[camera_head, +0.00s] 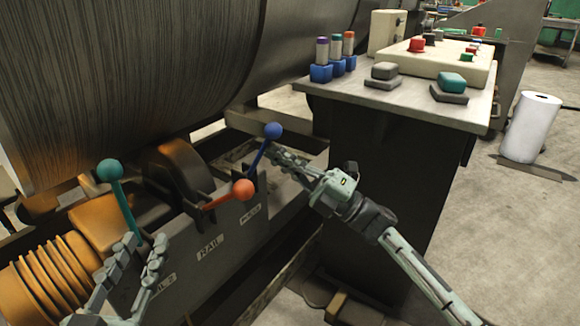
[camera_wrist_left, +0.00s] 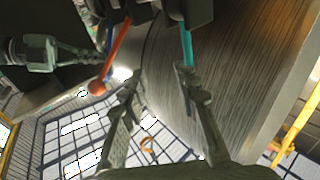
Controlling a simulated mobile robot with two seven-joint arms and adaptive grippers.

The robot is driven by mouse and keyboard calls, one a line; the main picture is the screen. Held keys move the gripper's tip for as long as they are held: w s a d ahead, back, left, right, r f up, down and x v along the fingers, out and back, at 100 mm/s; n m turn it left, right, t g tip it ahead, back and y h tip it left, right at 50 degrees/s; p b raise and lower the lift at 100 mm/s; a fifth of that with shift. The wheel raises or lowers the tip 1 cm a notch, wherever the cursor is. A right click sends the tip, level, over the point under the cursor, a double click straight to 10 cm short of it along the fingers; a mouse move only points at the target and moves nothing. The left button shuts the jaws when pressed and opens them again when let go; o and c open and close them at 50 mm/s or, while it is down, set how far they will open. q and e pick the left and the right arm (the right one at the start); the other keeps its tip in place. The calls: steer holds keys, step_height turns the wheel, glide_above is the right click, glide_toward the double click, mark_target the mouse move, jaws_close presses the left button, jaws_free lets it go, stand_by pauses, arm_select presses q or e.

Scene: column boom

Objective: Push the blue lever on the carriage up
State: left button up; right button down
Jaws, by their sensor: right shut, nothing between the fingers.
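The blue lever (camera_head: 261,152) stands on the carriage (camera_head: 230,233), tilted to the upper right with its blue ball on top. My right gripper (camera_head: 277,155) is shut and empty, its fingertips close beside the blue lever's rod, just below the ball. I cannot tell if they touch. The orange lever (camera_head: 241,189) lies low beside it, and the teal lever (camera_head: 117,192) stands upright at the left. My left gripper (camera_head: 143,240) is open and empty by the teal lever's lower rod. In the left wrist view, the orange lever (camera_wrist_left: 118,48) partly covers the blue one.
A large dark roller (camera_head: 140,60) fills the upper left. A control table (camera_head: 400,105) with buttons and several vials stands right of the carriage, close to my right arm. A white paper roll (camera_head: 531,127) stands on the open floor at the right.

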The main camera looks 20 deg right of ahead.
mark_target(267, 141)
steer(key=w+a+r+h+p, duration=0.1)
steer(key=p, duration=0.3)
steer(key=w+r+m+g+h+p, duration=0.1)
steer(key=h+p, duration=0.1)
steer(key=p, duration=0.3)
steer(key=shift+w+a+r, duration=0.15)
steer(key=shift+a+r, duration=0.05)
steer(key=shift+a, duration=0.15)
arm_select(q)
steer(key=s+a+f+g+y, duration=0.2)
steer(key=s+a+f+g, duration=0.2)
steer(key=f, duration=0.5)
steer(key=s+a+f+n+g+y, duration=0.1)
steer(key=s+a+f+g, duration=0.3)
steer(key=f, duration=0.6)
steer(key=s+a+f+n+g+y, duration=0.1)
steer(key=s+a+f+g+y, duration=0.3)
steer(key=a+f+g, duration=0.3)
step_height(267, 141, down, 2)
steer(key=shift+s+a+f+p, duration=0.25)
steer(key=shift+s+a+p, duration=0.1)
steer(key=shift+a, duration=0.7)
arm_select(e)
steer(key=x, duration=0.2)
steer(key=shift+w+r, duration=0.2)
steer(key=shift+w, duration=0.15)
steer(key=shift+r, duration=0.1)
